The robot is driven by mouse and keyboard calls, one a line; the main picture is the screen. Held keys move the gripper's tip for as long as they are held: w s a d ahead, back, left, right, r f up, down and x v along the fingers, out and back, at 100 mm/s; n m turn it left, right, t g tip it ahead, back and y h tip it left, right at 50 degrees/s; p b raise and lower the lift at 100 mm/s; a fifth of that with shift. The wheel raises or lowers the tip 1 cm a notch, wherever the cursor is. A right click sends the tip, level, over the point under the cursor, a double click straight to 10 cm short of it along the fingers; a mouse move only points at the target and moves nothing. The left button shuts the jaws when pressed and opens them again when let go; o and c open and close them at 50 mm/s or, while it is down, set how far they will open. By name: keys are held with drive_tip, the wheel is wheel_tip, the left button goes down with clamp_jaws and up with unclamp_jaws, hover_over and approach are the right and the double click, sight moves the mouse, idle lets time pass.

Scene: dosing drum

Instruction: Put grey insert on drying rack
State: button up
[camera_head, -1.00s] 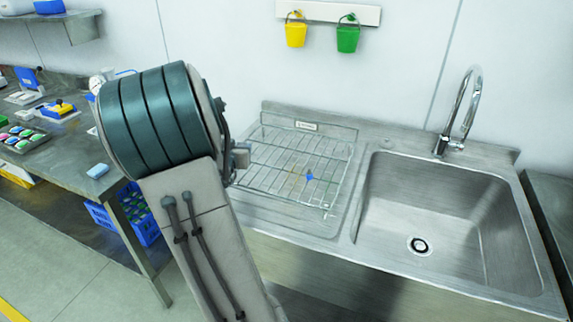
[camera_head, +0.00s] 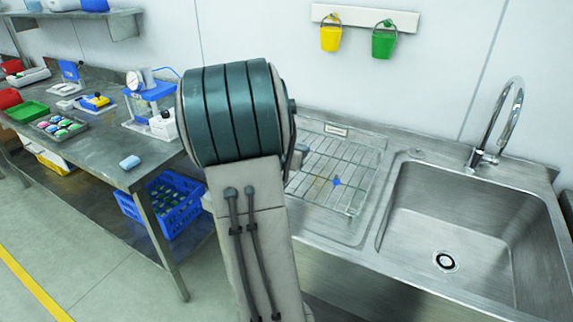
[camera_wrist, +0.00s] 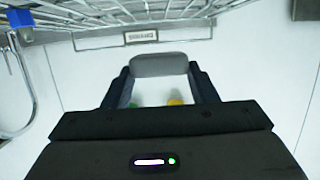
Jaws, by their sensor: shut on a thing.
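The grey insert (camera_wrist: 160,65) is a rounded grey piece held between the two fingers of my gripper (camera_wrist: 160,85) in the wrist view. The fingers are shut on its sides. In the head view my gripper is mostly hidden behind my arm, at the rack's left side. The drying rack (camera_head: 350,160) is a wire grid on the steel drainboard left of the sink. Its wires also cross the top of the wrist view (camera_wrist: 130,12), apart from the insert in that picture. A small blue piece (camera_head: 336,183) shows at the rack's front part.
The sink (camera_head: 470,215) with its tap (camera_head: 512,110) is right of the rack. Yellow (camera_head: 331,39) and green (camera_head: 384,43) buckets hang on the wall. A steel workbench (camera_head: 95,150) with several items stands left, with a blue crate (camera_head: 165,210) below.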

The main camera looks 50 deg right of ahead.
drive_tip(key=shift+w+a+f, duration=0.65)
drive_tip(key=shift+a, duration=0.2)
drive_tip(key=shift+a+f, duration=0.1)
drive_tip(key=shift+f, duration=1.95)
drive_tip(key=shift+f+b, duration=0.25)
drive_tip(key=shift+b, duration=0.05)
drive_tip(key=o, duration=1)
drive_tip(key=shift+r, duration=0.1)
drive_tip(key=shift+r, duration=0.1)
